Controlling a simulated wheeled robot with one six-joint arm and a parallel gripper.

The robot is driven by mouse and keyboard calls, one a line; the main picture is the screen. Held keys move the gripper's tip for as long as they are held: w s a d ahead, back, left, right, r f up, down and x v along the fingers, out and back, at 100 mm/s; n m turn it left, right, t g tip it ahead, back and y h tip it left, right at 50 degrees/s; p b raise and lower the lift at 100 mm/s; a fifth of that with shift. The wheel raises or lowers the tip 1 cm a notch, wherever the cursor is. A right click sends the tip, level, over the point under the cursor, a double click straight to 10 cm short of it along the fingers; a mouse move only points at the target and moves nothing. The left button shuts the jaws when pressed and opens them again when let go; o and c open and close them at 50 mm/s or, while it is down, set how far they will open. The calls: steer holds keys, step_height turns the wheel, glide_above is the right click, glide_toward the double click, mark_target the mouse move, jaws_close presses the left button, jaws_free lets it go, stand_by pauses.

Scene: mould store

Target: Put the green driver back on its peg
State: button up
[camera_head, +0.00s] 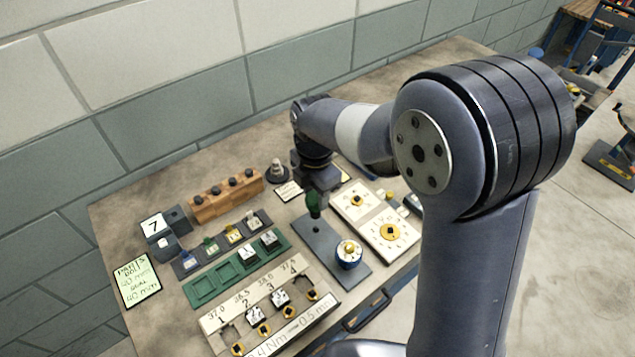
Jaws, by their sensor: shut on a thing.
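My gripper (316,186) points down over the far part of the bench and is shut on the green driver (313,206). The driver hangs upright below the jaws, and its upper part is hidden by them. Its lower end is over the far end of a dark grey plate (327,247); I cannot tell if it touches the plate. No peg for the driver can be made out with certainty in this view.
Cream panels with brass discs (391,233) lie to the right. A wooden block with dark knobs (225,197), a green tray (235,273) and a numbered board (268,309) lie left. The wall stands behind.

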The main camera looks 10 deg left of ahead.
mark_target(316, 211)
steer(key=shift+f+b, duration=1.6)
steer(key=shift+f, duration=0.8)
steer(key=shift+f+b, duration=0.8)
steer(key=shift+f, duration=0.4)
stand_by(0.3)
steer(key=o, duration=1.6)
steer(key=shift+r, duration=0.1)
steer(key=shift+r+p, duration=2.85)
steer(key=shift+r, duration=0.85)
steer(key=shift+f, duration=0.15)
